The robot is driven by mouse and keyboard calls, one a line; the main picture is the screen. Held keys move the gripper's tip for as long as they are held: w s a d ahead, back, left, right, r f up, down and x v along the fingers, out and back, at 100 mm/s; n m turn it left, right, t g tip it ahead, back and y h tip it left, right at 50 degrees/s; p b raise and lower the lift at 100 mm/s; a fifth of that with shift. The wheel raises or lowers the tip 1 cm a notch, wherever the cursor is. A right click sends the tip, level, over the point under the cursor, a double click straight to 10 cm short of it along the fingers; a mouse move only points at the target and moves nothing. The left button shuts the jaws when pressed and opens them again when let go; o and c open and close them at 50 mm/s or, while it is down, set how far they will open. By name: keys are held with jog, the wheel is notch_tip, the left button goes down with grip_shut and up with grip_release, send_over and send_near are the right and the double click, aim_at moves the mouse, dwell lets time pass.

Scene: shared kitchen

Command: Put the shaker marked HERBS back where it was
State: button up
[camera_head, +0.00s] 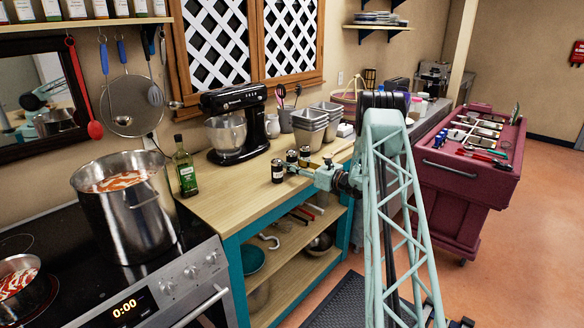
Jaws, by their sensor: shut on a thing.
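Three small dark shakers with pale labels are grouped at the wooden counter (225,200). One shaker (278,172) is nearest and leftmost, a second (291,157) is behind it, and a third (304,156) is to the right. The label words are too small to read, so I cannot tell which is marked HERBS. My gripper (287,168) reaches in from the right and is shut on the nearest shaker, which is upright. I cannot tell whether its base touches the counter. The fingertips are small and partly hidden.
A black stand mixer (235,122) and grey stacked tubs (311,124) stand behind the shakers. A green oil bottle (185,168) and a large soup pot (124,210) are to the left. Bare counter lies left of the shakers. A maroon cart (465,185) stands at right.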

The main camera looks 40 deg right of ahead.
jog(key=shift+f, duration=0.45)
jog(key=shift+f, duration=0.15)
jog(key=o, duration=1)
jog(key=p+v, duration=0.1)
jog(key=v, duration=1.1)
